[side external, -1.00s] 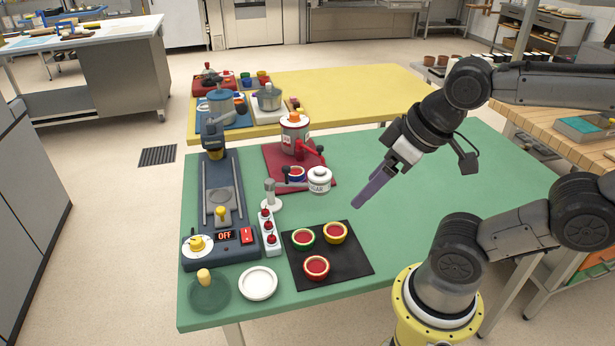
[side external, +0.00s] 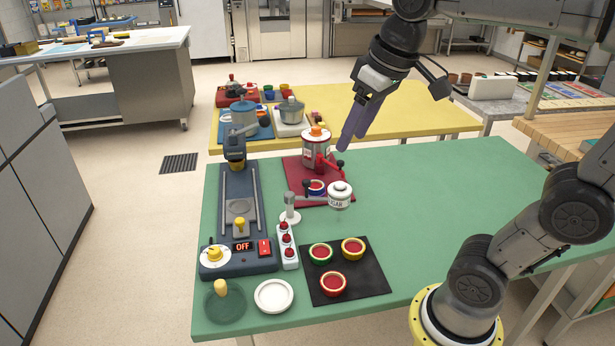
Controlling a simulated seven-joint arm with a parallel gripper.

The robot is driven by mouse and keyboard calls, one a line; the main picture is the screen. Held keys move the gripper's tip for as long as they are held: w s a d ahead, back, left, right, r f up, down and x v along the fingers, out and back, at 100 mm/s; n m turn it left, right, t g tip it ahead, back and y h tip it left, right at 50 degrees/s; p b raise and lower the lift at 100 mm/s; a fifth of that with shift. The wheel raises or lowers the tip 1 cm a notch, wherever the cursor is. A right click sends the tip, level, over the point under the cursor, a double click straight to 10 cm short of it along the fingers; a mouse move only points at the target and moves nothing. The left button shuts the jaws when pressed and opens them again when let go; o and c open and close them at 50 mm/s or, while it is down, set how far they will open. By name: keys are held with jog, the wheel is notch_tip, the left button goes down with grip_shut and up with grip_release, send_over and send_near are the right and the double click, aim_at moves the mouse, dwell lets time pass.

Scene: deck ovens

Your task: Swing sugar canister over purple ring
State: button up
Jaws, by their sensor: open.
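The white sugar canister (side external: 340,196), lettered "SUGAR", hangs at the end of a grey swing arm on a white post (side external: 290,212). It stands out to the right of the post, above the green table. A dark blue-rimmed cup with a red inside (side external: 316,187) sits on the red mat, just behind and left of the canister; I cannot tell whether its rim is the purple ring. No other rim looks purple. My gripper (side external: 353,143) has long purple fingers, is open and empty, and is in the air behind and above the canister, apart from it.
A red-and-steel dispenser (side external: 316,150) with an orange top stands on the red mat (side external: 300,168), near my fingers. A dark machine (side external: 240,215) stands left. The green table's right side is clear.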

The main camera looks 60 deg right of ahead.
jog(key=w+d+g, duration=0.1)
jog(key=w+d, duration=0.1)
jog(key=w, duration=0.4)
jog(key=m+g, duration=0.3)
send_over(306, 181)
notch_tip(306, 181, down, 9)
notch_tip(306, 181, down, 13)
jog(key=shift+f, duration=0.1)
jog(key=shift+c, duration=0.2)
grip_shut()
dwell(0.5)
